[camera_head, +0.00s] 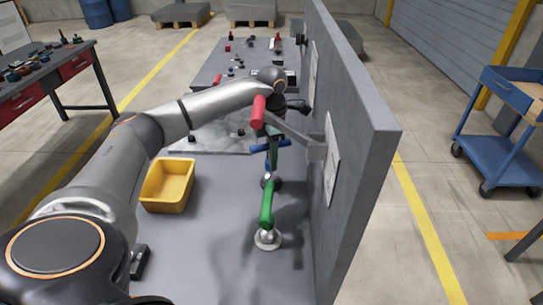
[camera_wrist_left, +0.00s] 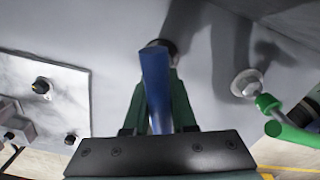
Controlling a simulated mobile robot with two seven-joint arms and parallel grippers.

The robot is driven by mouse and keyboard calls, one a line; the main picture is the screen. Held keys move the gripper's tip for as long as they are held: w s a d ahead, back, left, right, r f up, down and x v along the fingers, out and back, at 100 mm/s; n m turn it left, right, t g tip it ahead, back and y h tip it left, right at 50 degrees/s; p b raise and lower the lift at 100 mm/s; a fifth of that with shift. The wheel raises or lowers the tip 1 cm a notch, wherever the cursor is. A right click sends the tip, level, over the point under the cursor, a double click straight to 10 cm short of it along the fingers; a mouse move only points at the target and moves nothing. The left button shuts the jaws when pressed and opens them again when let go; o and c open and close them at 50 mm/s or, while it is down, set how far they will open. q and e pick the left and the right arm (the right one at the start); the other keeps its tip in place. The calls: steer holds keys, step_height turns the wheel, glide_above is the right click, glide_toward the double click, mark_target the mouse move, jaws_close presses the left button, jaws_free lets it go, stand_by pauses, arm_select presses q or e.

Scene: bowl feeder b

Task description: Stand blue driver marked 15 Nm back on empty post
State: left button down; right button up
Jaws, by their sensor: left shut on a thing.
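My left gripper (camera_head: 272,150) points down beside the grey wall, its green fingers shut on the blue driver (camera_head: 259,147). In the left wrist view the blue driver (camera_wrist_left: 155,85) lies between the fingers. I cannot tell whether driver and post touch. The 15 Nm mark is not readable. A green driver (camera_head: 267,203) stands on a pale round base (camera_head: 268,239) nearer me. My right gripper is not in view.
A grey wall (camera_head: 350,130) stands close to the right of the gripper. A red handle (camera_head: 258,112) is close to my wrist. A yellow bin (camera_head: 168,186) sits on the left of the bench. The bench surface between bin and green driver is clear.

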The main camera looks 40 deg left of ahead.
arm_select(q)
steer(key=c, duration=0.7)
jaws_free()
steer(key=shift+o, duration=0.2)
step_height(320, 180, up, 13)
steer(key=shift+f+b, duration=0.2)
steer(key=shift+b, duration=0.1)
steer(key=shift+s, duration=0.1)
